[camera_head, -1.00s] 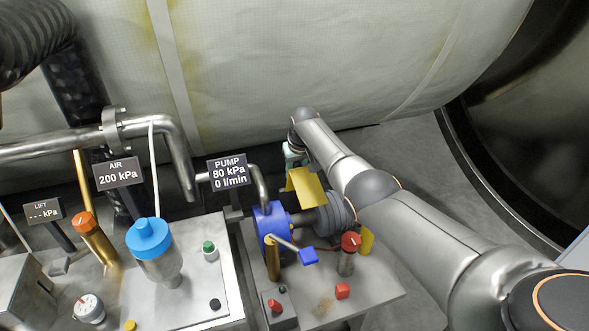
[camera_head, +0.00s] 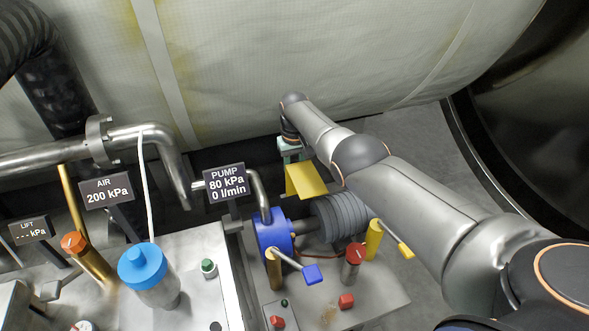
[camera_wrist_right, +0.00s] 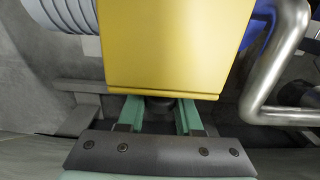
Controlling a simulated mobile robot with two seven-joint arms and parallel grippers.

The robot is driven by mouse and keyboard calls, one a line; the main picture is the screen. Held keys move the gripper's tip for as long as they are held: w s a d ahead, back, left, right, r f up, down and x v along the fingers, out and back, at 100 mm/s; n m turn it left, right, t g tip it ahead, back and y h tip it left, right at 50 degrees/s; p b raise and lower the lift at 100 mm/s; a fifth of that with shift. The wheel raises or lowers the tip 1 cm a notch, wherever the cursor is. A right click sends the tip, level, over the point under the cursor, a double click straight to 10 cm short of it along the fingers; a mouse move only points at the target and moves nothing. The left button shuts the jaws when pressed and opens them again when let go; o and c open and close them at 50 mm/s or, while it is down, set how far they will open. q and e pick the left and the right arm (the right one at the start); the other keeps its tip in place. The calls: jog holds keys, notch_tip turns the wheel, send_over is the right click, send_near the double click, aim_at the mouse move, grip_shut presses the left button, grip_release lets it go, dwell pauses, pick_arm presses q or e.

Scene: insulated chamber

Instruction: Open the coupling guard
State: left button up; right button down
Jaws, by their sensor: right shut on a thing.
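The coupling guard (camera_head: 306,180) is a yellow plate raised at the back of the pump unit, behind the shaft (camera_head: 299,227). It also fills the upper middle of the right wrist view (camera_wrist_right: 175,45). My right gripper (camera_head: 290,155), with pale green fingers, is at the guard's far edge, shut on it. In the right wrist view the fingers (camera_wrist_right: 160,112) reach under the plate, so the grasped part is partly hidden. The shaft between the blue pump (camera_head: 272,231) and the grey ribbed motor (camera_head: 340,217) is exposed. My left gripper is out of view.
A red-capped post (camera_head: 353,262), a yellow-handled post (camera_head: 374,240) and a blue-handled lever (camera_head: 312,273) stand near the front. A bent metal pipe (camera_head: 258,190) and the PUMP sign (camera_head: 226,183) are left of the guard. A large pale vessel (camera_head: 330,60) is behind.

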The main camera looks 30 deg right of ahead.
jog(key=c, duration=0.6)
grip_release()
notch_tip(320, 180, up, 6)
jog(key=p, duration=0.4)
jog(key=shift+w+r, duration=0.1)
jog(key=shift+r, duration=0.15)
notch_tip(320, 180, up, 6)
jog(key=shift+p, duration=0.45)
